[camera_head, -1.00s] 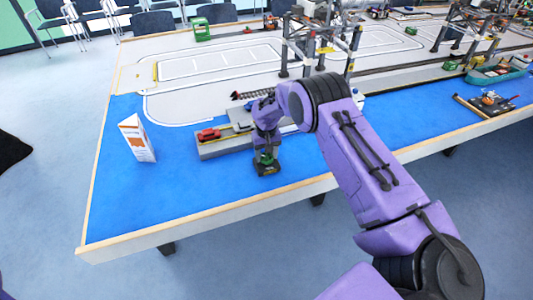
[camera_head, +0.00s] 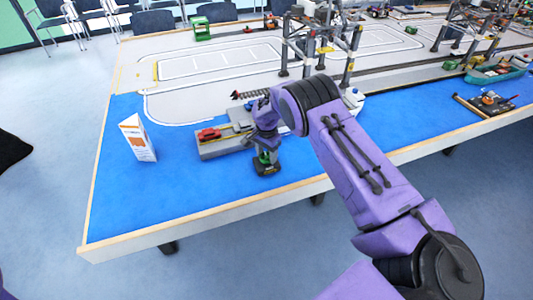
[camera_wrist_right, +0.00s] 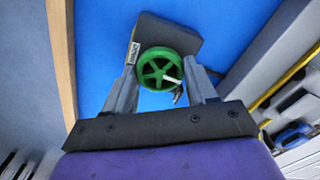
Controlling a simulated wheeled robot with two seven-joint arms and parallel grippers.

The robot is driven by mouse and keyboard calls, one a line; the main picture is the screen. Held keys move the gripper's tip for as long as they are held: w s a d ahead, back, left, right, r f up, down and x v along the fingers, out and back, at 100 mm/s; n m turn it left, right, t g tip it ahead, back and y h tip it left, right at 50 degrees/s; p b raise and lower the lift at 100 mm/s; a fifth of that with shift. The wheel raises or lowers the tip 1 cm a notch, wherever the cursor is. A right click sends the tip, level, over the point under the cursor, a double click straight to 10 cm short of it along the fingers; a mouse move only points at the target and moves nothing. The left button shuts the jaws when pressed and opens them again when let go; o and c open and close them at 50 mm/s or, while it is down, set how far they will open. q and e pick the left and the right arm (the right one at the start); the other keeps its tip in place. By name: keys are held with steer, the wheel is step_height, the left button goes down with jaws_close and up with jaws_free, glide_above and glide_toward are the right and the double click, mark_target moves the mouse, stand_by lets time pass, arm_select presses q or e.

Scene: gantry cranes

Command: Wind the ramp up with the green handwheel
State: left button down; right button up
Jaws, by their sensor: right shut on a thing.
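The green handwheel (camera_wrist_right: 152,58) shows between the fingers of my right gripper (camera_wrist_right: 163,78) in the right wrist view, with a pale handle on it and a dark block behind it. The right gripper is shut on the handwheel. In the head view this gripper (camera_head: 266,146) points down at the handwheel's dark base (camera_head: 266,168) near the table's front edge. A grey raised piece with a yellow edge line, which looks like the ramp (camera_head: 218,149), lies just left of and behind the gripper. My arm hides part of it. My left gripper is not in view.
A red toy car (camera_head: 208,134) sits on the grey piece. A white and orange carton (camera_head: 138,138) stands to the left on the blue mat (camera_head: 180,190). Gantry cranes (camera_head: 320,42) stand behind. A teal tray (camera_head: 496,72) is at the right. The mat's front left is clear.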

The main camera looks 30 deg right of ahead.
mark_target(267, 156)
steer(key=m, duration=0.3)
steer(key=shift+w+d+r+m, duration=0.1)
steer(key=shift+m, duration=2)
steer(key=o, duration=1.1)
steer(key=shift+c, duration=0.2)
step_height(267, 156, up, 10)
steer(key=b, duration=0.2)
steer(key=shift+r, duration=0.2)
